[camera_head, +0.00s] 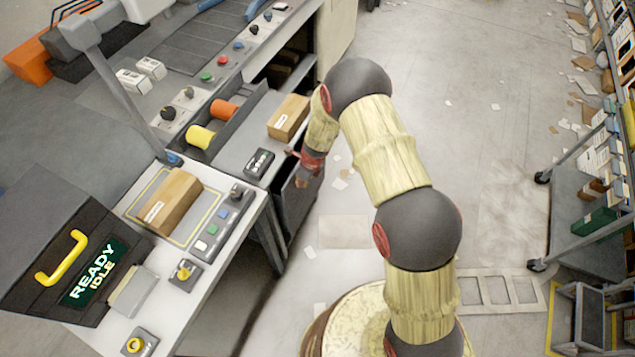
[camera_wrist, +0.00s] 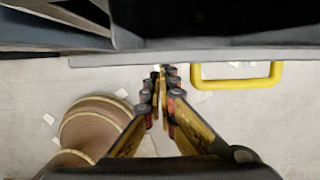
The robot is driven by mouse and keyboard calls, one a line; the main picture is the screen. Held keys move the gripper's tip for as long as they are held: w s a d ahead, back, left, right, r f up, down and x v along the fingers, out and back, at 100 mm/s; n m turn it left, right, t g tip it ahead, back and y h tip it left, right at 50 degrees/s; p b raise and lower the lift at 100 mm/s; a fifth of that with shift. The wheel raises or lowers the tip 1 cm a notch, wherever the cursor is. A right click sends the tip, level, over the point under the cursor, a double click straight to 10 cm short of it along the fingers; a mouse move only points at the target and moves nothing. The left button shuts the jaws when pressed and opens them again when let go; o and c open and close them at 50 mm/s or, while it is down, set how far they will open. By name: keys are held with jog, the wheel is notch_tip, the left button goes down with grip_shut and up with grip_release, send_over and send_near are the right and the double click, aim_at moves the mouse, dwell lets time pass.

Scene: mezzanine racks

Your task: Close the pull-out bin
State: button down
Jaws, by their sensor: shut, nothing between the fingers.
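The pull-out bin (camera_wrist: 215,48) is dark grey and fills the top of the wrist view. Its hollow inside shows beyond a lighter grey front edge, so it stands at least partly out. A yellow bar handle (camera_wrist: 237,83) sticks out from its front at the right. In the head view the bin (camera_head: 297,207) is a dark box beneath the counter, partly hidden by my gripper (camera_head: 302,180). In the wrist view my gripper (camera_wrist: 164,72) is shut and empty, its fingertips at the front edge, left of the handle. I cannot tell whether they touch it.
A counter holds a cardboard box (camera_head: 168,203), a control strip (camera_head: 222,221) and a console reading READY IDLE (camera_head: 94,275). Another box (camera_head: 288,117) lies farther back. The floor right of my arm is open, with scattered paper. A wheeled cart (camera_head: 575,220) stands at the right.

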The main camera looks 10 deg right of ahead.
jog(key=shift+w+a+p, duration=0.85)
jog(key=shift+w+a, duration=0.05)
jog(key=shift+a, duration=0.25)
jog(key=shift+w+a+p, duration=0.85)
jog(key=shift+a, duration=0.3)
